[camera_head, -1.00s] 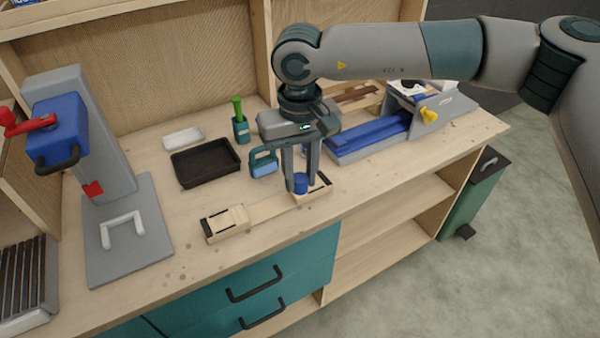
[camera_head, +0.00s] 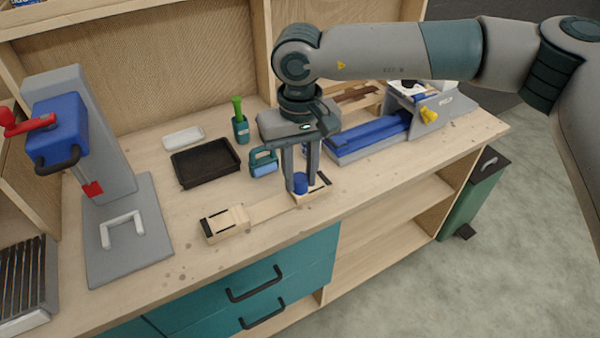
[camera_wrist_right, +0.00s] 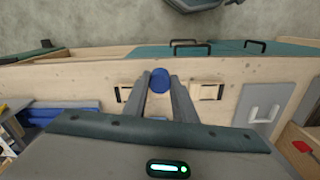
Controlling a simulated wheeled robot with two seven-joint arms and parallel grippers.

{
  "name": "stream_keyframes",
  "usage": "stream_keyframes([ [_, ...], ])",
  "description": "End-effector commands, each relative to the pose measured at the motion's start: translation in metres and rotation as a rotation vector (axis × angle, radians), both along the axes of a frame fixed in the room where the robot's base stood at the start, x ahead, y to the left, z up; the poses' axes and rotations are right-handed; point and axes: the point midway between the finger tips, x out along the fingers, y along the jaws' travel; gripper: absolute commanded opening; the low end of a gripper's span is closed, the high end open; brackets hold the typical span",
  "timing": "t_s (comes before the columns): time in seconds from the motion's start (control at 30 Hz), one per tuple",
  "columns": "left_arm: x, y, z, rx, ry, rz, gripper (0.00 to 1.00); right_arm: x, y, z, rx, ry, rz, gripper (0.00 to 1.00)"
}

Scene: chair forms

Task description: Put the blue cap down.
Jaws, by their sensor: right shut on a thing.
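I cannot tell whether the cap's underside touches the fixture. My left gripper is in no view.
A black tray (camera_head: 206,163), a teal cup with a green item (camera_head: 241,128) and a blue-handled object (camera_head: 263,162) stand behind. A grey and blue press (camera_head: 120,225) is at left. A blue vise-like machine (camera_head: 370,138) is at right. The bench front edge is close.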

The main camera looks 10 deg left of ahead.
Motion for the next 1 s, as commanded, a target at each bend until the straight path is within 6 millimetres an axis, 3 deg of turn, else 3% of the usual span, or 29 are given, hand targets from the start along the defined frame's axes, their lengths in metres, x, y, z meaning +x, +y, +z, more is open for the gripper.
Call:
stream_keyframes([
  [0.2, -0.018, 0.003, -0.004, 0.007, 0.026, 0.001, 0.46, 0.000, 0.000, 0.000, 0.000, 0.000, 0.000, 0.04],
  [0.67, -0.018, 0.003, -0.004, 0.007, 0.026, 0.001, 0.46, 0.002, -0.009, 0.000, 0.001, 0.002, -0.015, 0.04],
  [0.87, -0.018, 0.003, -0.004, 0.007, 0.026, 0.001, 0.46, 0.006, -0.047, -0.002, 0.005, 0.006, -0.078, 0.04],
  [1.0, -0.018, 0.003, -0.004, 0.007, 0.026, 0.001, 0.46, 0.007, -0.092, -0.004, 0.007, 0.009, -0.152, 0.04],
])
